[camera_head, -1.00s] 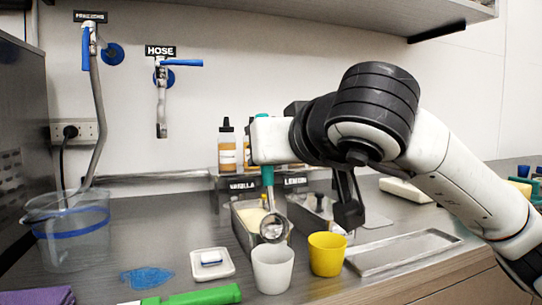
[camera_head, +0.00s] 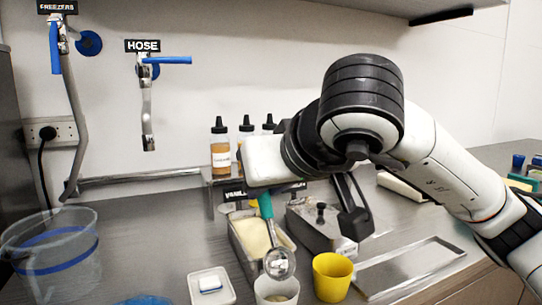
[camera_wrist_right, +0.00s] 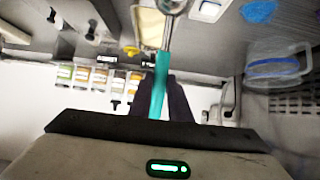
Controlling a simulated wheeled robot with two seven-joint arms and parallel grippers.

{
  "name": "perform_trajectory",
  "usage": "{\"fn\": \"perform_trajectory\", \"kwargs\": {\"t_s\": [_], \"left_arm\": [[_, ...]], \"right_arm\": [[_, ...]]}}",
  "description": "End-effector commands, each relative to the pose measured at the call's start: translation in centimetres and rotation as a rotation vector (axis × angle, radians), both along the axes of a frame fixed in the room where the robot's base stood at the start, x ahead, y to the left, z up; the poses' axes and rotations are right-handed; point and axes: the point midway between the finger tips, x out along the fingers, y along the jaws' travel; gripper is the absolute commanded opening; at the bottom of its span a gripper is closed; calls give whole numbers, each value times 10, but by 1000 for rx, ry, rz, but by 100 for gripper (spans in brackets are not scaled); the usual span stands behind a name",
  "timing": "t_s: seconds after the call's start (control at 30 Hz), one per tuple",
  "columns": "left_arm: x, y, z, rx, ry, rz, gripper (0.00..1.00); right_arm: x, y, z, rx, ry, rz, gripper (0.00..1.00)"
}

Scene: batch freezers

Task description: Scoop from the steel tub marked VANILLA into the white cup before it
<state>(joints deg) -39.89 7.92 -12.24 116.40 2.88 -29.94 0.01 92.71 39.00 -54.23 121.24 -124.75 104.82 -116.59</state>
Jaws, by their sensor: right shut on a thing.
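My right gripper (camera_head: 264,192) is shut on a scoop with a teal handle (camera_head: 266,206) and a round steel head (camera_head: 279,263). In the right wrist view the handle (camera_wrist_right: 159,88) runs between the dark fingers (camera_wrist_right: 165,103). The steel tub (camera_head: 240,252) under the partly covered VANILLA label (camera_head: 235,193) holds a cream-coloured mass. The scoop head hangs over the tub's front end and the back rim of the white cup (camera_head: 264,300). A pale cream patch shows inside the cup, whose lower part is cut off by the frame. My left gripper is out of view.
A yellow cup (camera_head: 332,283) stands right of the white cup. A second steel tub (camera_head: 310,232), a shallow steel tray (camera_head: 410,268) and a small white dish (camera_head: 212,289) are near. Bottles (camera_head: 221,150) stand behind. A clear pitcher (camera_head: 55,275) is at left.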

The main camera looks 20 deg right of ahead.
Motion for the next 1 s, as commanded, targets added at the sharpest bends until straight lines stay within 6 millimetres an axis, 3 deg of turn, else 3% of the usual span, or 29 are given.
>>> {"fn": "perform_trajectory", "kwargs": {"t_s": [0.03,0.3,0.73,1.0], "left_arm": [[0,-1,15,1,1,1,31],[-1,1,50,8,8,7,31],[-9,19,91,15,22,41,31],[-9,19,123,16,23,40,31]], "right_arm": [[4,1,7,1,31,-1,0],[22,1,-3,-5,219,-1,0],[48,2,-29,-16,523,0,0],[57,2,-44,-18,670,-1,0]]}}
